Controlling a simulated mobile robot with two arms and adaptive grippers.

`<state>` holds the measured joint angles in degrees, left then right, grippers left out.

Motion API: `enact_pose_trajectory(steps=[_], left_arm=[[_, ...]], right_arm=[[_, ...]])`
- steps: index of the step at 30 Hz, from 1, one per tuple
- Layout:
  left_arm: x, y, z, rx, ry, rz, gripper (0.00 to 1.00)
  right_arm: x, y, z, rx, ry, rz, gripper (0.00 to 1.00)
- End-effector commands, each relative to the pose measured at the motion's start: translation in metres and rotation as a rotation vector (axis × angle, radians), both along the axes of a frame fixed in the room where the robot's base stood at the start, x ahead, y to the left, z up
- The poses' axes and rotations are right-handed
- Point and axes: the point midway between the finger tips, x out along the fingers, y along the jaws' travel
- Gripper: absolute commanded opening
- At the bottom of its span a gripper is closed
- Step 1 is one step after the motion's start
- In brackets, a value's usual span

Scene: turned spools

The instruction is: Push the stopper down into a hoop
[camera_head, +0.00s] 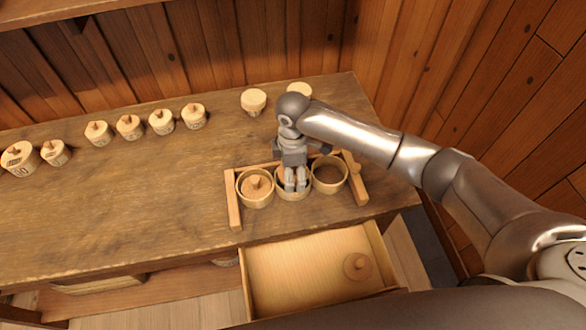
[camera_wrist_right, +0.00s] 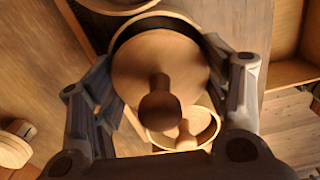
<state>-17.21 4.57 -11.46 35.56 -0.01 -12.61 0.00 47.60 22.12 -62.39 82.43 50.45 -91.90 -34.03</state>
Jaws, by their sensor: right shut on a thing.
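A wooden rack (camera_head: 235,210) on the bench holds a row of three hoops. My right gripper (camera_head: 294,188) points down over the middle hoop (camera_head: 280,194). It is shut on a round wooden stopper (camera_wrist_right: 150,65) with a knob, its fingers on either side of the disc. The middle hoop's rim (camera_wrist_right: 165,17) shows beyond the disc with a dark gap. I cannot tell how deep the stopper sits. The left hoop (camera_head: 255,203) has a knobbed stopper (camera_head: 255,184) in it. The right hoop (camera_head: 330,188) looks empty. My left gripper is not in view.
An open drawer (camera_head: 290,270) at the front holds another knobbed disc (camera_head: 357,266). Several knobbed spools, such as one at the far left (camera_head: 18,160), line the back of the bench. A pale spool (camera_head: 254,100) stands behind the rack. The bench's left middle is clear.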

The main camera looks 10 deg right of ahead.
Motion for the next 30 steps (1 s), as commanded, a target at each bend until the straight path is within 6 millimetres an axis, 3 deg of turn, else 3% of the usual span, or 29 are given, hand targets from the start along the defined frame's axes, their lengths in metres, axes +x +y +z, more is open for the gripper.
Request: enact_pose_trajectory(steps=[20, 30], left_arm=[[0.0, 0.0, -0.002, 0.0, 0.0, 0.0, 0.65], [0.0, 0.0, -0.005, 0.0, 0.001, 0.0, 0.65]], right_arm=[[-0.001, 0.0, -0.006, 0.0, 0.001, 0.0, 0.43], [-0.002, 0.0, -0.019, -0.001, 0.006, 0.0, 0.44]])
